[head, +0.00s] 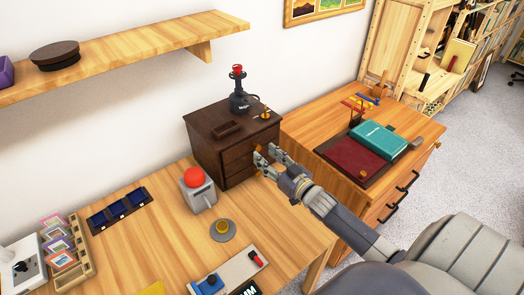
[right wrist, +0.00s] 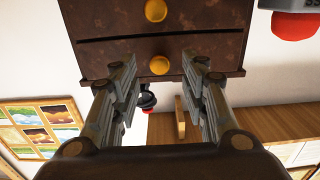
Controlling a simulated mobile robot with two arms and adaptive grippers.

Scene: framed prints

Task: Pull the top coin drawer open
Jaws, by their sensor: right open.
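The dark brown coin cabinet (head: 207,148) stands on the wooden desk against the wall. Its drawers look shut. In the right wrist view, which shows the cabinet upside down, the top drawer front (right wrist: 205,52) has a round brass knob (right wrist: 159,65), and the lower drawer's knob (right wrist: 155,10) shows at the upper edge. My right gripper (head: 264,153) is open in front of the cabinet. In the right wrist view, its fingers (right wrist: 162,80) stand apart on either side of the top knob; I cannot tell whether they touch it. My left gripper is not in view.
A joystick (head: 239,100) stands on the cabinet. A grey box with a red button (head: 194,177) is close to the cabinet's front left. A second desk (head: 405,122) with a teal book (head: 379,140) is at the right. A wall shelf (head: 130,50) runs above.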

